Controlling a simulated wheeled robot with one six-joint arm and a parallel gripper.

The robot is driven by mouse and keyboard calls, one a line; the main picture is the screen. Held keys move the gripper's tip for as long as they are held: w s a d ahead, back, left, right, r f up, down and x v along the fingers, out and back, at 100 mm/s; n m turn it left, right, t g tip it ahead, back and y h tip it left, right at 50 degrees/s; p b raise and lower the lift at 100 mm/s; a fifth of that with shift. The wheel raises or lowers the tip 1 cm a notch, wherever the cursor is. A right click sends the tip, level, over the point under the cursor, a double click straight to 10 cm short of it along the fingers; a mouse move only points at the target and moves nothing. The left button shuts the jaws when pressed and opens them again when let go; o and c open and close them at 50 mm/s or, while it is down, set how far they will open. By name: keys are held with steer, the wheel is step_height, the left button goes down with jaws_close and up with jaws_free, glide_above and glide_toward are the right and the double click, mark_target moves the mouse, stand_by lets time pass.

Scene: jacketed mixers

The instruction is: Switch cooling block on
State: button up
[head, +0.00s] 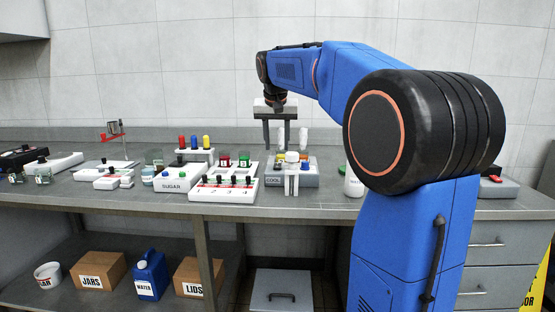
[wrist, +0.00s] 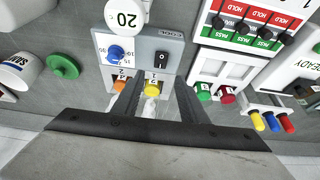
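The cooling block (head: 309,179) is a grey box with a COOL label on the bench, below my gripper. In the wrist view the block (wrist: 176,40) carries a black rocker switch (wrist: 162,60) and a blue dial (wrist: 115,54). I cannot tell the rocker's position. An orange-capped vial (wrist: 120,83) and a yellow-capped vial (wrist: 152,84) sit along its rear edge. My gripper (head: 276,146) points down over the bench with its fingers apart and nothing held. In the wrist view my gripper's fingers (wrist: 157,86) appear on both sides of the yellow cap, with the switch beyond.
A white stand marked 20 (wrist: 124,14) rises close in front of the block. A white bottle (head: 354,183) stands to the right, near my arm.

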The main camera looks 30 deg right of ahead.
mark_target(278, 164)
steer(key=shift+x, duration=3.6)
